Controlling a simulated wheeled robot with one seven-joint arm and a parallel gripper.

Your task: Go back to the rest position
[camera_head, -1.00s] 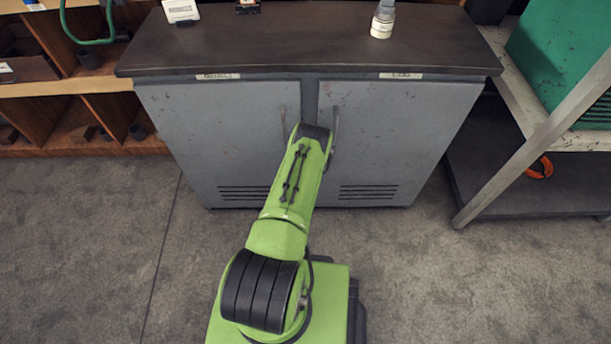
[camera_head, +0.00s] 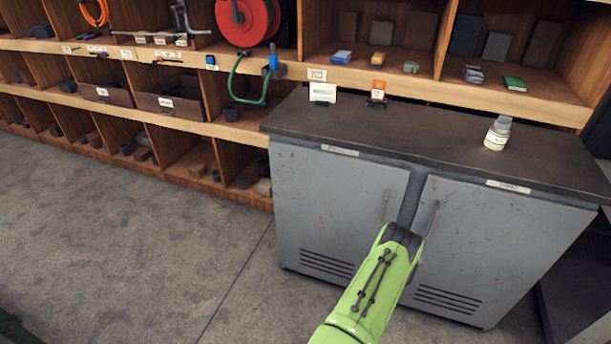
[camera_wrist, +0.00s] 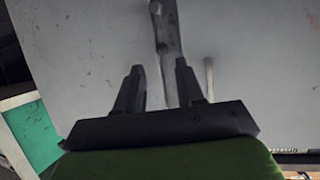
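My green arm reaches toward the grey two-door cabinet (camera_head: 340,215) in the head view, and my gripper is hidden there behind the arm's dark end link. In the wrist view my gripper (camera_wrist: 160,85) has its two dark fingers apart, with nothing between the tips. The grey cabinet front (camera_wrist: 90,40) fills the background beyond the fingers. I cannot tell how far the fingers are from the handles.
Wooden shelves (camera_head: 180,115) with a red hose reel (camera_head: 248,20) run along the wall. The grey floor at left is clear.

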